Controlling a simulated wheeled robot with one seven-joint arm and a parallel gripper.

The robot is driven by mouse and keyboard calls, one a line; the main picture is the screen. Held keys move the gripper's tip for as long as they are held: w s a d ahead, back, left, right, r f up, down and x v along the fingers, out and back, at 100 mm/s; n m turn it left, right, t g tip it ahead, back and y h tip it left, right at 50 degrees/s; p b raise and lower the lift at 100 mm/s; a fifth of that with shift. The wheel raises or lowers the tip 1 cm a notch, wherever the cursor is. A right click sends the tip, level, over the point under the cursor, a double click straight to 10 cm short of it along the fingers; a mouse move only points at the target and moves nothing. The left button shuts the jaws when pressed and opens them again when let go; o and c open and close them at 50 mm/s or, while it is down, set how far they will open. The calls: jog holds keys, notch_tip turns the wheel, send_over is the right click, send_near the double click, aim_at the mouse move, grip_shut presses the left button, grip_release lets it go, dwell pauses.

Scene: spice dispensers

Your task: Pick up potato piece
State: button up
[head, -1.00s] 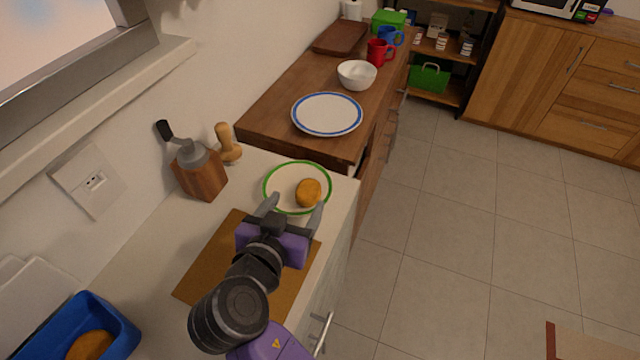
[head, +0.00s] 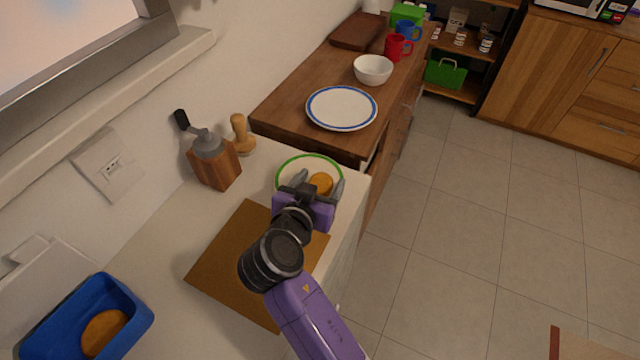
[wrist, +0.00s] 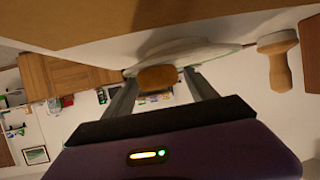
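A round orange-brown potato piece (head: 320,184) lies on a white plate with a green rim (head: 309,157) on the white counter. My gripper (head: 322,186) is open and low over the near part of this plate, with a finger on each side of the potato piece. In the wrist view the potato piece (wrist: 157,78) shows between and just beyond the fingertips (wrist: 155,82). I cannot tell whether the fingers touch it. Another potato piece (head: 103,331) lies in a blue tray (head: 137,318) at lower left.
A brown cutting board (head: 235,262) lies under my arm. A wooden grinder (head: 216,168) and a wooden pestle-like tool (head: 241,134) stand left of the plate. A blue-rimmed plate (head: 341,108) and white bowl (head: 373,69) sit on the wooden cabinet beyond.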

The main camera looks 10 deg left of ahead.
aim_at(320, 183)
jog(key=c, duration=1.2)
jog(key=shift+c, duration=0.3)
jog(key=shift+r, duration=0.1)
notch_tip(320, 183, up, 20)
